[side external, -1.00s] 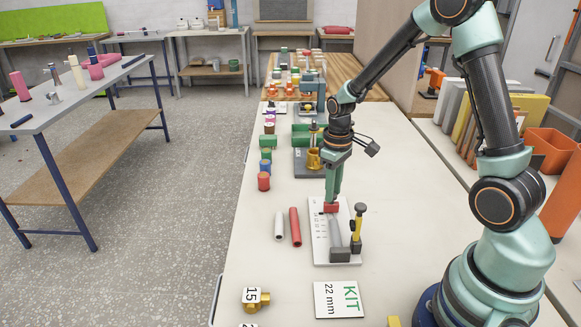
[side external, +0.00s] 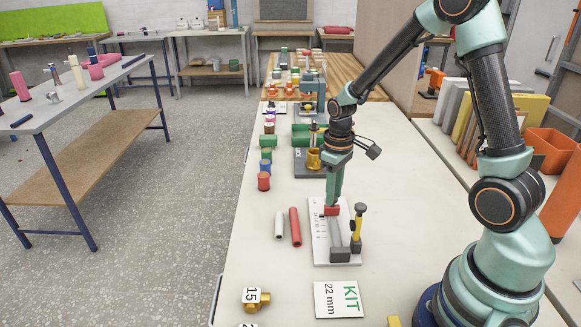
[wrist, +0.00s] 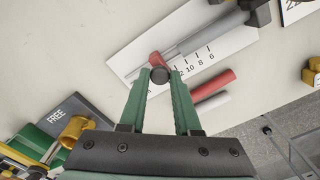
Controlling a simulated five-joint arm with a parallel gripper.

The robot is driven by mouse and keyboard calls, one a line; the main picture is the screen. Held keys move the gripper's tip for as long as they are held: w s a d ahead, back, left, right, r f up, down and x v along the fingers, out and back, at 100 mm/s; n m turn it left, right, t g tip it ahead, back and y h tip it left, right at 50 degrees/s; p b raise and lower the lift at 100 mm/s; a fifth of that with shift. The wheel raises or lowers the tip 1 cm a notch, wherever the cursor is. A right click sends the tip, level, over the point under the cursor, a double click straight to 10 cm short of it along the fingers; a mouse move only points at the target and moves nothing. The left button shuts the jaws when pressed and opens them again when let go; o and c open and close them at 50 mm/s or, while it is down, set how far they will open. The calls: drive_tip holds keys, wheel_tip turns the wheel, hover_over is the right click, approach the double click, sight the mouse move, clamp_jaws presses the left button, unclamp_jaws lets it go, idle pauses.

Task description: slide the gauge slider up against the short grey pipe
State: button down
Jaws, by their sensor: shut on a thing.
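The gauge is a white board (side external: 320,240) with a printed scale, lying on the bench; it also shows in the wrist view (wrist: 128,62). Its red slider (side external: 331,211) is near the far end, with a dark knob seen in the wrist view (wrist: 160,75). A short grey pipe (wrist: 215,32) lies along the board, toward the dark end block (side external: 340,254). A stretch of thin rail shows between slider and pipe, so they are apart. My gripper (wrist: 160,73) is shut on the slider's knob, one finger on each side.
A red pipe (side external: 295,227) and a pale pipe (side external: 279,226) lie left of the board. A black post with a yellow part (side external: 357,228) stands at its right edge. A dark-based fixture (side external: 308,162) stands beyond.

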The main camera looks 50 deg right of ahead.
drive_tip(key=shift+s+a+r, duration=0.1)
drive_tip(key=shift+s+a, duration=0.8)
drive_tip(key=shift+a, duration=0.1)
drive_tip(key=c, duration=0.6)
unclamp_jaws()
wheel_tip(320, 180, up, 12)
